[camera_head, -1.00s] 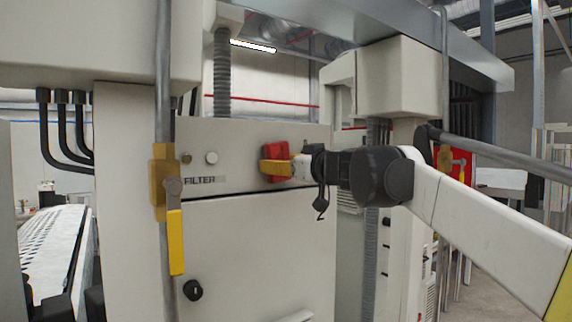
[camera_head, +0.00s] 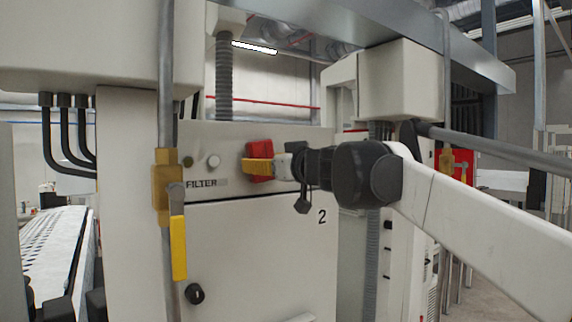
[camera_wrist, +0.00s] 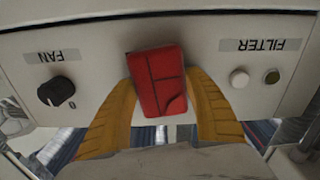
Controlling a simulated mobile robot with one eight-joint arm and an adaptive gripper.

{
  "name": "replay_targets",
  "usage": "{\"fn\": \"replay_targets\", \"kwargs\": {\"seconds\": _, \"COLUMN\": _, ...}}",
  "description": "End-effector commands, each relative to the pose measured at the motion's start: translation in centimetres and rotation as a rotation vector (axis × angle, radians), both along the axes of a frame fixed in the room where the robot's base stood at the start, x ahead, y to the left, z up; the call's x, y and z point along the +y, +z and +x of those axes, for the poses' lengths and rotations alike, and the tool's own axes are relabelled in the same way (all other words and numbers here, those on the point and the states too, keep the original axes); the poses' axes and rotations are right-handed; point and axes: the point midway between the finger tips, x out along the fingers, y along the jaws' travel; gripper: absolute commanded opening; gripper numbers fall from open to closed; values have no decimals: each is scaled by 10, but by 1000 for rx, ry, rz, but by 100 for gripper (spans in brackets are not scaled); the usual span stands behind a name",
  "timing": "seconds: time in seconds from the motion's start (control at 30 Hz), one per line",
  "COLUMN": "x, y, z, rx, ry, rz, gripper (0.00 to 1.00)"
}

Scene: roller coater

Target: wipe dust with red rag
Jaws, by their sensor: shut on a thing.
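The red rag (camera_head: 259,146) is a folded pad in front of the upper panel of the white cabinet (camera_head: 258,240). In the wrist view the rag (camera_wrist: 157,82) sits between the two yellow fingers of my gripper (camera_wrist: 158,88). My gripper (camera_head: 259,165) is shut on the rag, to the right of the FILTER label (camera_head: 201,183). The rag is against or very close to the panel face; I cannot tell whether it touches. I cannot make out any dust on the panel.
The wrist view shows a black FAN knob (camera_wrist: 58,92) to the left, and a pale button (camera_wrist: 239,78) and a dark button (camera_wrist: 272,76) to the right. A vertical pipe with a yellow valve handle (camera_head: 179,248) stands left of the panel. A black cabinet knob (camera_head: 194,293) is below.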

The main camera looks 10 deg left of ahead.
Motion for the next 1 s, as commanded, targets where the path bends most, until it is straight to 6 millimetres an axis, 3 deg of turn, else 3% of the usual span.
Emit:
{"fn": "replay_targets", "kwargs": {"seconds": 0.2, "x": 1, "y": 19, "z": 1, "rx": 0, "ry": 0, "rz": 0, "gripper": 35}}
{"fn": "replay_targets", "kwargs": {"seconds": 1.0, "x": -33, "y": 18, "z": 38, "rx": 0, "ry": -3, "rz": 0, "gripper": 35}}
